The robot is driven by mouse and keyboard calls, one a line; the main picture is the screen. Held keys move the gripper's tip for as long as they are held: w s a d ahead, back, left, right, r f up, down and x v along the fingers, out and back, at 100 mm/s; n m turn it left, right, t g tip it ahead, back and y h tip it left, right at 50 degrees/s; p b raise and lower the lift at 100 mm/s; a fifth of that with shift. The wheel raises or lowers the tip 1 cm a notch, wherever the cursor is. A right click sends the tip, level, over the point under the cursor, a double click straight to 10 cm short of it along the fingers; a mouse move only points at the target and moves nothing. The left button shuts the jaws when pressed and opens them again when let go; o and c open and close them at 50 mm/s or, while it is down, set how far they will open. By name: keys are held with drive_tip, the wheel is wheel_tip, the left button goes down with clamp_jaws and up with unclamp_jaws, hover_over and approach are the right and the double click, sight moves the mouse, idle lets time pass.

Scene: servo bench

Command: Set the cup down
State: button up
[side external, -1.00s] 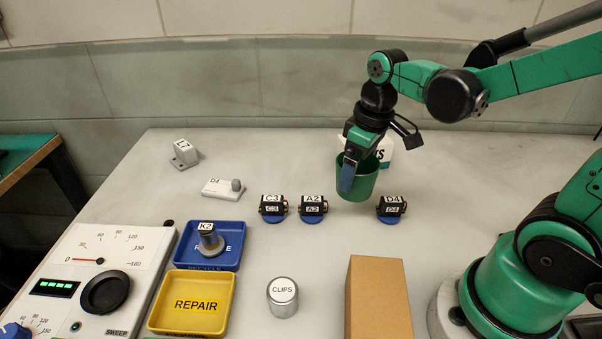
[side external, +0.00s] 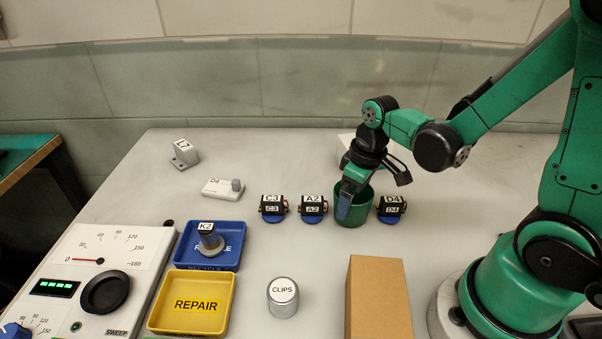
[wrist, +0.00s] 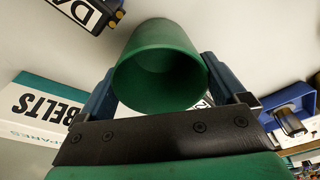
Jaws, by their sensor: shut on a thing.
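The green cup (side external: 351,212) is upright between the A2 servo and the D4 servo, at or very close to the bench top; I cannot tell whether its base touches. My gripper (side external: 347,198) is shut on the cup's wall from above and behind. In the wrist view, the cup (wrist: 160,65) sits between the two blue fingers of my gripper (wrist: 158,88), one on each side. I see into its open mouth, and it looks empty.
Servos C3 (side external: 273,208) and A2 (side external: 313,208) stand left of the cup, D4 (side external: 391,209) close on its right. A BELTS box (wrist: 45,105) is behind. A brown box (side external: 378,300) and CLIPS tin (side external: 283,297) stand in front. The bench between is clear.

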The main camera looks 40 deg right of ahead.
drive_tip(key=shift+f, duration=0.1)
drive_tip(key=o, duration=1)
wheel_tip(320, 180, up, 12)
drive_tip(key=s, duration=0.1)
drive_tip(key=shift+w+a+f+m+t, duration=0.15)
drive_tip(key=shift+a+m+t, duration=0.25)
drive_tip(key=shift+a+t, duration=0.45)
drive_tip(key=shift+a+f+m+t, duration=0.2)
drive_tip(key=shift+a+m+t, duration=0.3)
drive_tip(key=shift+t, duration=0.6)
drive_tip(key=shift+w+a+f+m+t, duration=0.1)
drive_tip(key=shift+a+f+m+t, duration=0.15)
drive_tip(key=shift+a+t, duration=0.6)
drive_tip(key=shift+d, duration=0.1)
